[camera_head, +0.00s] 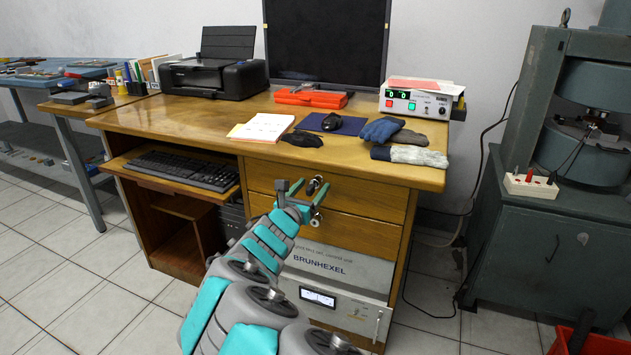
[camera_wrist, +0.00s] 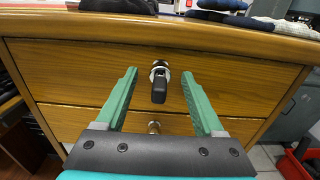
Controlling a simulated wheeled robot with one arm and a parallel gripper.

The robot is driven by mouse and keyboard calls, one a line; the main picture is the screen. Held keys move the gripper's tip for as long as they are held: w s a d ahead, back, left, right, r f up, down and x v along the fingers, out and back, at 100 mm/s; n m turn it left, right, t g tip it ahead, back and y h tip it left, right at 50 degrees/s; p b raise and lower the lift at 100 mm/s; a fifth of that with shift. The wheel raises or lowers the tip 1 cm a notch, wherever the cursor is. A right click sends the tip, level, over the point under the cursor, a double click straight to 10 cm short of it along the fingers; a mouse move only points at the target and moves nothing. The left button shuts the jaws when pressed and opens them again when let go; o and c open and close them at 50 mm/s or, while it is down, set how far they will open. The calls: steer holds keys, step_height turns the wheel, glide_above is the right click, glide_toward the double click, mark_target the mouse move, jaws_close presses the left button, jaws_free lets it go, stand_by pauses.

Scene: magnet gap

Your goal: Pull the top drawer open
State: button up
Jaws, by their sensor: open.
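The wooden desk's top drawer (camera_head: 365,198) is flush with the desk front and looks shut. It fills the middle of the wrist view (camera_wrist: 75,70). A round metal knob or lock with a dark piece hanging from it (camera_wrist: 159,82) sits at its centre; it also shows in the head view (camera_head: 316,184). My gripper (camera_head: 299,192) is in front of the drawer, fingers pointing at it. In the wrist view the gripper (camera_wrist: 159,76) is open and empty, one green finger on each side of the knob, with visible gaps. I cannot tell the remaining depth.
A keyboard tray (camera_head: 180,172) is left. A grey machine (camera_head: 550,240) stands right. Tiled floor is clear at front left.

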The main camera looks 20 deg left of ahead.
steer(key=shift+w, duration=0.2)
steer(key=shift+c, duration=0.2)
jaws_close()
stand_by(0.9)
steer(key=shift+s+a+r, duration=0.1)
steer(key=shift+s+a, duration=0.05)
steer(key=shift+s, duration=1.2)
steer(key=s+p, duration=0.1)
steer(key=s, duration=0.5)
steer(key=shift+s+a, duration=0.2)
steer(key=shift+s, duration=0.1)
